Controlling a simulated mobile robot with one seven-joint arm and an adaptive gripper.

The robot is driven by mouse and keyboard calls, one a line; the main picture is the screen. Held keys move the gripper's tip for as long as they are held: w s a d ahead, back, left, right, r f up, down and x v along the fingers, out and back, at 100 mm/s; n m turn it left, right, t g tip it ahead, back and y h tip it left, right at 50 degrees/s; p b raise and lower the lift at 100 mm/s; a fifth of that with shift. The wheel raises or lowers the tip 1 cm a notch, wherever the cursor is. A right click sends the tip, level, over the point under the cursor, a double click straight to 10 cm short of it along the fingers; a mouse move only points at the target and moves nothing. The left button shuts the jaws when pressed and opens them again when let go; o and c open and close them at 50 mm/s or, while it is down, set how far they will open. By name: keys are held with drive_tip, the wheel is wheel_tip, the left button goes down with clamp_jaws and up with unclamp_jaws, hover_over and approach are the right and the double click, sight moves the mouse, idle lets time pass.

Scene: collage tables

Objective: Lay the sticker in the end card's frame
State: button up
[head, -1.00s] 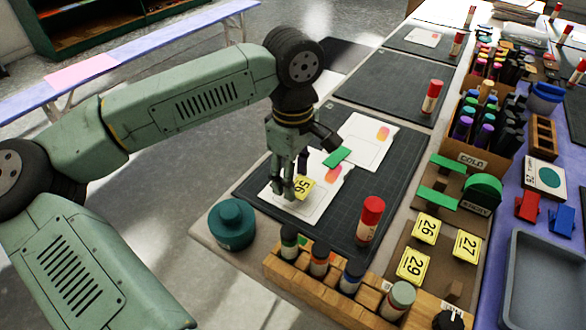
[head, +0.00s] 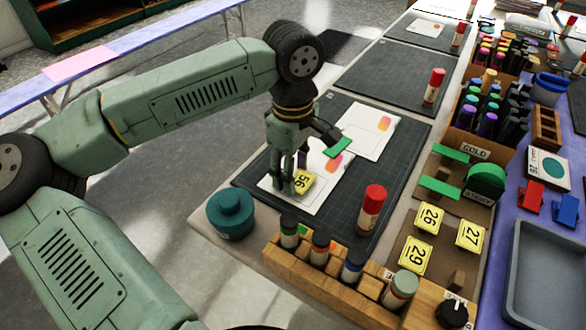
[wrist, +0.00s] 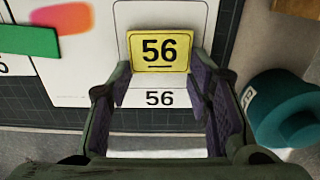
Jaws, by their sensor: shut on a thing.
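The yellow sticker (head: 304,182), printed "56", is between the fingertips of my gripper (wrist: 158,72). My gripper is shut on it, and in the head view my gripper (head: 288,185) is low over the near part of the white end card (head: 300,205). In the wrist view the sticker (wrist: 160,50) lies nearly square to the card, above the printed "56" (wrist: 159,98). Thin frame lines (wrist: 117,18) show beside and above it. The sticker covers much of the frame's inside. I cannot tell whether it touches the card.
The card lies on a dark cutting mat (head: 395,190) beside another white card (head: 365,125). A green piece (head: 337,147) is near my gripper. A teal pot (head: 230,213), red-capped glue stick (head: 371,208) and wooden bottle rack (head: 320,285) stand close by. Yellow stickers 26, 27, 29 (head: 429,218) lie right.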

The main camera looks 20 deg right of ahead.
drive_tip(key=o, duration=0.8)
drive_tip(key=shift+r, duration=0.15)
wheel_tip(320, 180, up, 12)
drive_tip(key=shift+f, duration=0.1)
idle(0.3)
